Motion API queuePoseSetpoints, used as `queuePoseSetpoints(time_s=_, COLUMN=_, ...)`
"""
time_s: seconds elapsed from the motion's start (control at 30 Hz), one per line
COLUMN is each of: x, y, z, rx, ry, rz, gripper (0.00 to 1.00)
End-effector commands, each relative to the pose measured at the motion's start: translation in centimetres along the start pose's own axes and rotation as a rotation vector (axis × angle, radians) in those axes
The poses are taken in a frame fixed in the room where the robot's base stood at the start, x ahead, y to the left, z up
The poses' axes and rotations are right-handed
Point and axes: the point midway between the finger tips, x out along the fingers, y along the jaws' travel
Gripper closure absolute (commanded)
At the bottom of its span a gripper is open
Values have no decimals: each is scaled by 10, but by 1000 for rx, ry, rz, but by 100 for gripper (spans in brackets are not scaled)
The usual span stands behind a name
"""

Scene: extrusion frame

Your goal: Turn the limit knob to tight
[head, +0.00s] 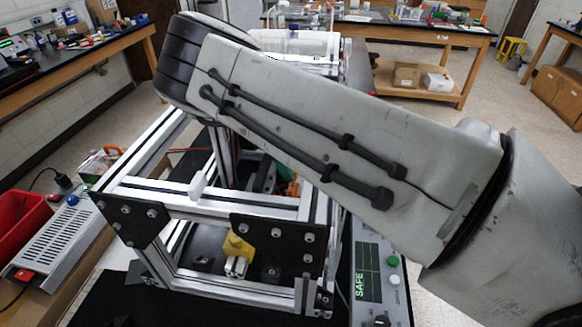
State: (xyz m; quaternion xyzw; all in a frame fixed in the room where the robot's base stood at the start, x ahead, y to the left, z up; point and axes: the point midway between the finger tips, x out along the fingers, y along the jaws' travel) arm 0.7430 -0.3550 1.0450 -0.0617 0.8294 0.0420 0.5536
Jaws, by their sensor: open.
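A grey control panel (396,305) stands right of the aluminium frame, partly under my arm. It has a dark screen (367,271) with green marks and the word SAFE. A black knob (381,321) sits at its lower end, cut by the bottom edge of the head view. Its label and pointer cannot be read, so I cannot tell its setting or confirm that it is the limit knob. My arm crosses the picture from lower right to upper left. My gripper does not show.
The aluminium extrusion frame (182,205) with black corner plates stands left of the panel. A yellow part (238,246) is inside it. A green button (393,261) and a white button (395,280) are above the knob. A red bin (18,222) lies far left.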

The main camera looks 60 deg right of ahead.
Motion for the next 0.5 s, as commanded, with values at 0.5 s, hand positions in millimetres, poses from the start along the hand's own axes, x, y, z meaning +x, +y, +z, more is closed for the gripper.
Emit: queuePoseSetpoints(time_s=0.5, x=-87, y=-1, z=2, rx=0, ry=-3, rz=-3, gripper=46)
